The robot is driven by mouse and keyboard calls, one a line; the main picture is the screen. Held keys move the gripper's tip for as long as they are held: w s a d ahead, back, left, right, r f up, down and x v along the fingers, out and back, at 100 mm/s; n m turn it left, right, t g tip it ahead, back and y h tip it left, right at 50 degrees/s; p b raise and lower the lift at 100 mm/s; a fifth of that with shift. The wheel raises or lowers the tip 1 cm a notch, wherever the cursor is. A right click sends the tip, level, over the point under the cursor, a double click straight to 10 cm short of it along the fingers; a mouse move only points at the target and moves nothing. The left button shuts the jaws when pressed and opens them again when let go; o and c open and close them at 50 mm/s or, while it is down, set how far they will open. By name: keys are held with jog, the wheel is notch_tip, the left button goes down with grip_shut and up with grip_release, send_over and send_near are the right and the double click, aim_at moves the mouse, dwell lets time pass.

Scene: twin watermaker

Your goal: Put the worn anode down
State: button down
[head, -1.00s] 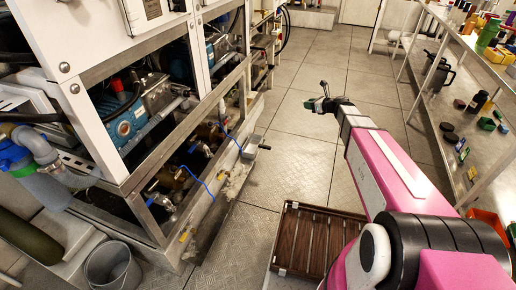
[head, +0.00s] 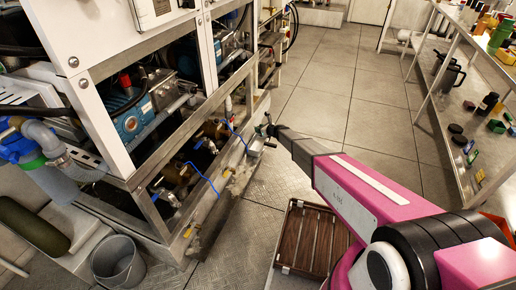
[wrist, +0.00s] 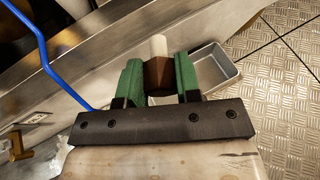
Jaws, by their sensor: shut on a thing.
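My gripper (head: 265,129) is over the low edge of the frame on the left in the head view. In the wrist view its green fingers (wrist: 158,76) are shut on the worn anode (wrist: 158,48), a brown piece with a pale, whitish rod end. Part of the anode is hidden between the fingers. A small grey metal tray (wrist: 218,70) lies just beyond and to the right of the fingers in the wrist view. The tray (head: 253,149) shows small below the gripper in the head view. Its visible inside looks empty. The anode appears above and beside it; the height gap is unclear.
A blue hose (wrist: 45,55) curves close to the left of the fingers. The white machine frame (head: 100,75) with pumps and valves stands at left, with a grey bucket (head: 118,262) below. The aisle is clear.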

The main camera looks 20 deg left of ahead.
aim_at(264, 145)
jog(key=shift+s+a+f, duration=0.1)
jog(key=shift+a+f, duration=0.7)
jog(key=shift+f, duration=0.3)
notch_tip(264, 145, down, 10)
jog(key=shift+r, duration=0.1)
jog(key=shift+f, duration=0.65)
jog(key=c, duration=0.8)
grip_release()
jog(key=shift+r, duration=0.1)
